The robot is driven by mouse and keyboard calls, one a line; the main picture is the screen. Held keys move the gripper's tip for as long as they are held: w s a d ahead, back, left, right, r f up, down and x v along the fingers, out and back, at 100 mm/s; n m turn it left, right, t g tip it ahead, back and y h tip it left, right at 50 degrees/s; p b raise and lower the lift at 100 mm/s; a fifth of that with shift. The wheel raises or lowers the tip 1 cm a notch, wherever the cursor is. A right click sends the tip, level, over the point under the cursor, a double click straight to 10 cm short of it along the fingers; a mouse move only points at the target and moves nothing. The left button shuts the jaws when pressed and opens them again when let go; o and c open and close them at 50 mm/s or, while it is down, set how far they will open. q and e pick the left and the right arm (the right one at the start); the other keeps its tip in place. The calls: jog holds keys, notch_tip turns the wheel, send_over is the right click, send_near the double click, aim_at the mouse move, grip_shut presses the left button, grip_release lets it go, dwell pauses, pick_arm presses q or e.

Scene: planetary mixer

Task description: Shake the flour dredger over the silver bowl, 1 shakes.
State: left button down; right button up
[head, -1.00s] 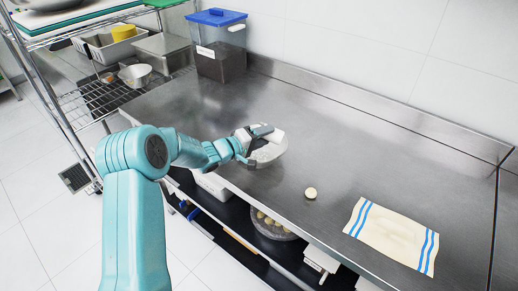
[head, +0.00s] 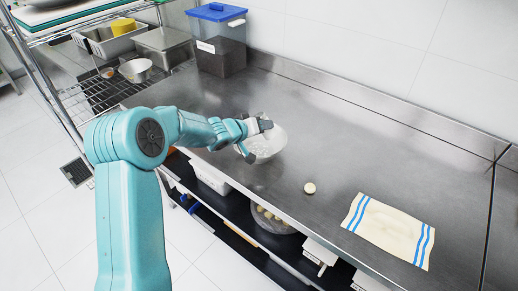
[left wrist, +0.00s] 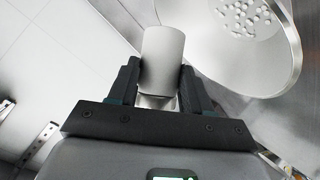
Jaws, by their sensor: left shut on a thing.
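The flour dredger (left wrist: 163,58) is a plain pale cylinder held between the two dark fingers of my left gripper (left wrist: 155,85) in the left wrist view. In the head view my left gripper (head: 247,140) is at the bowl's left side, and the dredger (head: 264,125) shows as a small pale shape by the far rim. The silver bowl (head: 268,149) stands on the steel counter, partly hidden by the gripper. In the left wrist view the bowl (left wrist: 275,82) is at upper right, with several small white lumps inside. My right gripper is not in view.
On the steel counter (head: 330,125) a small pale round piece (head: 309,188) and a striped cloth (head: 388,232) lie right of the bowl. A blue-lidded bin (head: 219,50) stands at the back. A wire rack (head: 100,93) is at left. The counter behind the bowl is clear.

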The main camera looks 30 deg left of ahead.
pick_arm(q)
jog(key=shift+w+a+f, duration=0.15)
jog(key=shift+f, duration=0.05)
jog(key=m+y+b, duration=0.1)
jog(key=b, duration=0.1)
jog(key=g+b, duration=0.1)
jog(key=b, duration=0.1)
jog(key=m+y+b, duration=0.1)
jog(key=b, duration=0.1)
jog(key=shift+s+a+r+m+y+b, duration=0.2)
jog(key=shift+s+a+m+y+b, duration=0.1)
jog(key=shift+a+b, duration=0.1)
jog(key=m+y+b, duration=0.1)
jog(key=b, duration=0.3)
jog(key=shift+s+a+f+g+b, duration=0.1)
jog(key=shift+a+f+g+b, duration=0.05)
jog(key=shift+g+b, duration=0.25)
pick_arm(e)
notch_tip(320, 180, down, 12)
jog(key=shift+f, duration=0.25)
